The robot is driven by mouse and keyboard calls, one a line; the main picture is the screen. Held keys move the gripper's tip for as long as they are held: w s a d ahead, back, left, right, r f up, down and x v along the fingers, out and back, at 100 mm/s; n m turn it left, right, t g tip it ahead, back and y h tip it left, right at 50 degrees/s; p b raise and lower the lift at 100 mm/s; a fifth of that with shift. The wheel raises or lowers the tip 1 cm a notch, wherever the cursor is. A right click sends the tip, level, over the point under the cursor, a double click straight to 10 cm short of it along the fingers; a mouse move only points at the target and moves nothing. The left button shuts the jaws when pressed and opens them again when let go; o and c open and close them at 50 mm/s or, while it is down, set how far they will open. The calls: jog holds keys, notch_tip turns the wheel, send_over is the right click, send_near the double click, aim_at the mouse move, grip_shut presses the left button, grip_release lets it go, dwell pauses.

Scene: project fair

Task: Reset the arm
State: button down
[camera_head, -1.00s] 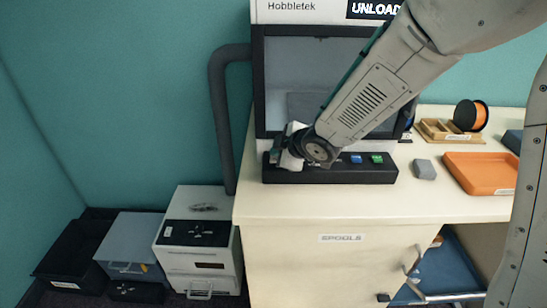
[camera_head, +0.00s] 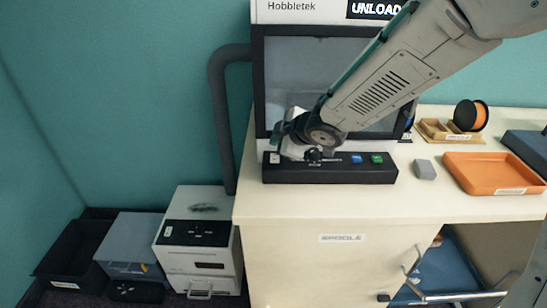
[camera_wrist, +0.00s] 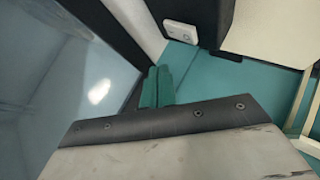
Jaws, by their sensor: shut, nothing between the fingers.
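My arm reaches in from the upper right in the head view, and its wrist is in front of the lower part of the Hobbletek machine (camera_head: 318,80). My gripper (camera_head: 280,130) is just above the left end of the machine's black button panel (camera_head: 330,175), apart from the white button (camera_head: 275,158). In the wrist view my gripper's teal fingertips (camera_wrist: 157,87) are together with nothing held. The fingers are small and partly hidden by the wrist in the head view.
An orange tray (camera_head: 480,188), a grey block (camera_head: 425,169) and an orange spool (camera_head: 471,115) are on the bench to the right. A white box unit (camera_head: 197,245) and dark bins (camera_head: 72,250) stand on the floor at left. A cabinet door below hangs open.

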jog(key=shift+s+r, duration=0.15)
jog(key=shift+r, duration=0.75)
jog(key=d+f+m+h, duration=0.1)
jog(key=d, duration=0.1)
jog(key=s+d+f+m+h, duration=0.1)
jog(key=d, duration=0.1)
jog(key=d+f+m+g+h, duration=0.1)
jog(key=d, duration=0.1)
jog(key=shift+s+h, duration=0.3)
jog(key=shift+h, duration=0.1)
jog(key=s+d+r+m+g+h, duration=0.25)
jog(key=s+d+m, duration=0.25)
jog(key=s+d, duration=0.4)
jog(key=s+d+r+m+g+h, duration=0.25)
jog(key=s+d+m, duration=0.35)
jog(key=s, duration=0.5)
jog(key=s+d+r+m+y, duration=0.1)
jog(key=s+r, duration=0.1)
jog(key=s, duration=0.4)
jog(key=s+d+r+m+g+y, duration=0.1)
jog(key=s+d+r+m, duration=0.1)
jog(key=s, duration=0.4)
jog(key=shift+r+y, duration=0.4)
jog(key=shift+r, duration=0.05)
jog(key=shift+s+d, duration=0.1)
